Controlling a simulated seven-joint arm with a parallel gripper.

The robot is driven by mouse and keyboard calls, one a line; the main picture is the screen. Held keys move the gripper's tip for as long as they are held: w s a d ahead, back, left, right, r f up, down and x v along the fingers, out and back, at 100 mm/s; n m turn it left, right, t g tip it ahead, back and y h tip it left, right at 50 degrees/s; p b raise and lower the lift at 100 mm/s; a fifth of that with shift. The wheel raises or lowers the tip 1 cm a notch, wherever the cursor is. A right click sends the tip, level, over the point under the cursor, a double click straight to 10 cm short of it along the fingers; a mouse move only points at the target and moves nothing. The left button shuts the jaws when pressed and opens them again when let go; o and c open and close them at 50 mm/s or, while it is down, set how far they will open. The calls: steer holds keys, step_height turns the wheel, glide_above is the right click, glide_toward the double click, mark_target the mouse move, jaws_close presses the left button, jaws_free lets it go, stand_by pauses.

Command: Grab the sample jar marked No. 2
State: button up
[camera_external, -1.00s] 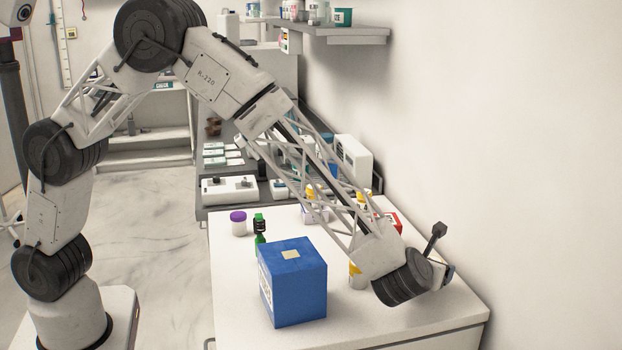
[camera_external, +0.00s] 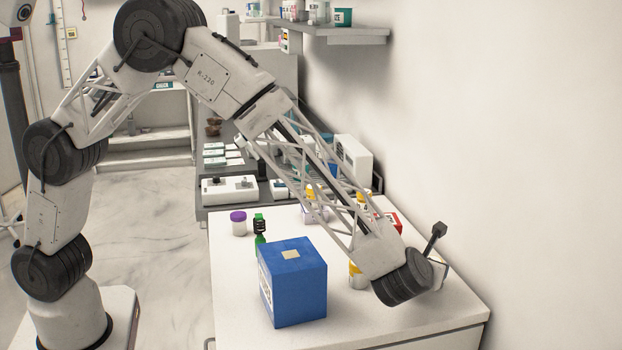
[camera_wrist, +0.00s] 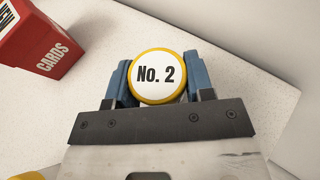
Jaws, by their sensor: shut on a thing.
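The jar marked No. 2 (camera_wrist: 158,76) has a white round top with black lettering and a yellow rim. It is between the two blue fingers of my gripper (camera_wrist: 160,84) in the wrist view, with one finger against each side. My gripper is shut on it. The jar's body below the top is hidden. In the external view my wrist hides the fingers, and I cannot make out this jar there.
A red box marked CARDS (camera_wrist: 45,42) lies left of the jar. A yellow thing (camera_wrist: 28,176) shows at the lower left edge. On the white table (camera_external: 235,285) stand a blue box (camera_external: 293,285), a purple-capped jar (camera_external: 238,223) and a green bottle (camera_external: 260,240). A wall borders the right.

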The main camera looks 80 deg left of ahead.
steer(key=shift+r, duration=5)
